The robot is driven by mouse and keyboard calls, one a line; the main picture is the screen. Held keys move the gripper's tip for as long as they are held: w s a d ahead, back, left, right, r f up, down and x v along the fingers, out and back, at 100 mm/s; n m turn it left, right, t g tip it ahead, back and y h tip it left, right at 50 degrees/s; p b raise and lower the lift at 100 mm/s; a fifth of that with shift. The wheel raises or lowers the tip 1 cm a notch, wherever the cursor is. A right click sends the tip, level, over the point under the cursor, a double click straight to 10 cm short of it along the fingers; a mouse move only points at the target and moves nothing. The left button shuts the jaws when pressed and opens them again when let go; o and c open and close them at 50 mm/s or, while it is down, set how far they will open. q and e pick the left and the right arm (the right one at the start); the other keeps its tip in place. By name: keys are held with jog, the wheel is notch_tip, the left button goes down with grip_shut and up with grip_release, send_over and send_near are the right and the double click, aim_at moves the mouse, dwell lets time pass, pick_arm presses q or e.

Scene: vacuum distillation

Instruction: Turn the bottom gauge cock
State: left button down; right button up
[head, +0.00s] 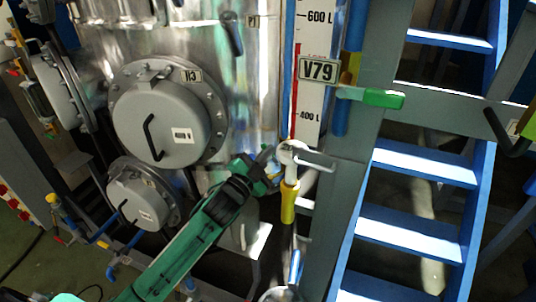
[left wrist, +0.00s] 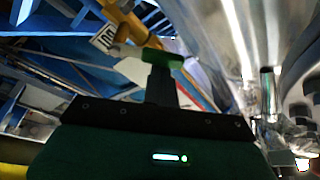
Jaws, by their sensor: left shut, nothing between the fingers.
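A level gauge (head: 311,65) with a white scale, marked 600 L and 400 L, runs down beside the steel vessel. At its lower end is a pale round cock (head: 292,152) with a grey lever (head: 316,160) pointing right and a yellow sleeve below. A green handle (head: 384,98) sticks out to the right under the V79 tag (head: 319,70); a green handle also shows beyond my fingers in the left wrist view (left wrist: 162,57). My left gripper (head: 271,168) is shut and empty, just left of the pale cock. Contact is unclear. My right gripper is out of view.
The steel vessel (head: 245,95) with round covers (head: 160,125) stands left of the gauge. A grey post (head: 352,170) and blue stairs (head: 410,225) stand close on the right. Pipes and small blue-handled valves (head: 113,268) are at lower left.

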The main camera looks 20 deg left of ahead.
pick_arm(q)
jog(key=n+y, duration=0.1)
jog(key=n, duration=0.2)
jog(key=a+f+n+t+y, duration=0.1)
jog(key=n, duration=0.2)
jog(key=a+f+n+t+y, duration=0.1)
jog(key=n, duration=0.2)
jog(key=shift+a+f+n+y+b, duration=0.25)
jog(key=shift+n+y+b, duration=0.05)
jog(key=shift+n+y, duration=0.1)
jog(key=shift+a+f+n+y, duration=0.15)
jog(key=shift+f+n+y, duration=0.15)
jog(key=shift+n, duration=0.8)
jog(key=shift+f+n+y, duration=0.2)
jog(key=shift+n+y, duration=0.2)
jog(key=shift+n, duration=0.1)
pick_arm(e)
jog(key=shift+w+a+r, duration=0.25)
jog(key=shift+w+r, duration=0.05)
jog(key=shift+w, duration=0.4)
pick_arm(q)
jog(key=shift+a, duration=0.1)
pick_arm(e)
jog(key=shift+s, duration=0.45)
pick_arm(q)
jog(key=shift+w, duration=0.1)
